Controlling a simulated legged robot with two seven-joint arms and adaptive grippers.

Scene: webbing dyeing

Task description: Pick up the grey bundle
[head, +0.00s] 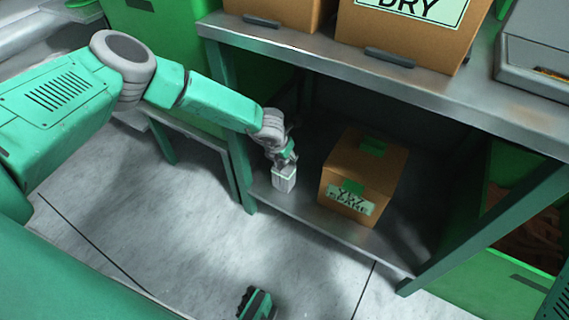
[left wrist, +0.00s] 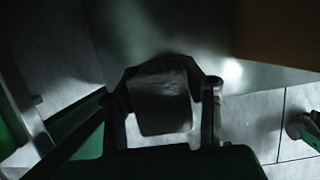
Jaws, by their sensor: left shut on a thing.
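The grey bundle (head: 284,180) is a small pale block near the front left corner of the lower shelf (head: 300,213). My left gripper (head: 285,163) reaches down from above and is shut on the bundle's upper part. In the left wrist view the bundle (left wrist: 163,105) looks dark and sits between the two fingers. I cannot tell whether it touches the shelf or hangs just above it. What seems to be my right gripper (head: 256,303) shows at the bottom edge of the head view, apart from the bundle; its fingers are not clear.
A cardboard box (head: 385,183) with green tape and a label stands on the lower shelf, right of the bundle. The steel tabletop (head: 290,45) overhangs the shelf and carries more boxes (head: 400,35). A green table leg (head: 241,170) stands close left of my left gripper.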

